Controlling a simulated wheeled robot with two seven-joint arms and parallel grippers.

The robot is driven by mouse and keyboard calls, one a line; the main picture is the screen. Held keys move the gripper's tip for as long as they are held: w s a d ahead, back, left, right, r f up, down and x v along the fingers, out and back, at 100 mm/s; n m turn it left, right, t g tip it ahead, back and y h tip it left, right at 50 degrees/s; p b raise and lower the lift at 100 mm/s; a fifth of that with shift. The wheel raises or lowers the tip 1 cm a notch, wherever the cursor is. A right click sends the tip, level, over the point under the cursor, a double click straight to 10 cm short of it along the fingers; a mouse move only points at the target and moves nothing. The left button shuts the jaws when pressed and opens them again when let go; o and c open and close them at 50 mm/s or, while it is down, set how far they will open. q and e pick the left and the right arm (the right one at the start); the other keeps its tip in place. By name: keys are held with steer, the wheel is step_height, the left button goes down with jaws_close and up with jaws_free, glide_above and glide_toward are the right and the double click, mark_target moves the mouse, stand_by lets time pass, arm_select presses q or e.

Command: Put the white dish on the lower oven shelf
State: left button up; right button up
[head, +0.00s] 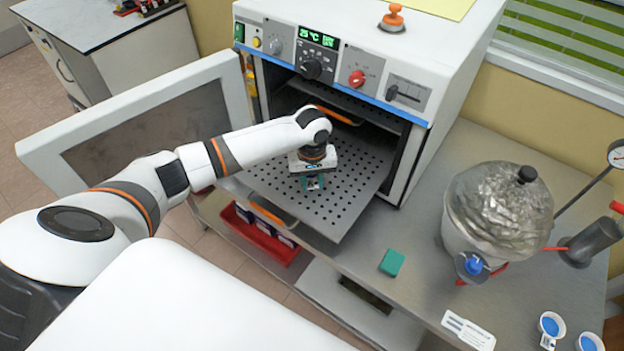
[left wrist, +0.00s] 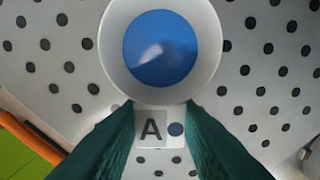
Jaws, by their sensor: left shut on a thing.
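The white dish (left wrist: 206,84) holds blue contents and has a tab marked "A". My left gripper (head: 313,184) is shut on this tab; its green fingers (left wrist: 160,135) show on both sides of it in the left wrist view. The dish is over the perforated lower oven shelf (head: 345,222), which is pulled out of the open oven (head: 400,165). I cannot tell whether the dish touches the shelf. In the head view the dish is mostly hidden by the gripper. My right gripper is not in view.
The oven door (head: 130,125) is swung open to the left. An upper shelf (head: 365,104) sits inside above the gripper. On the bench are a green block (head: 391,263), a foil-covered vessel (head: 498,205) and two more blue-filled white dishes (head: 551,325). Red tray (head: 262,237) is below.

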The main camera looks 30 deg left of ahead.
mark_target(312, 182)
arm_select(q)
steer(key=o, duration=1)
steer(key=shift+f, duration=0.1)
steer(key=shift+c, duration=0.2)
step_height(312, 182, up, 12)
steer(key=b, duration=0.2)
steer(key=shift+r, duration=0.2)
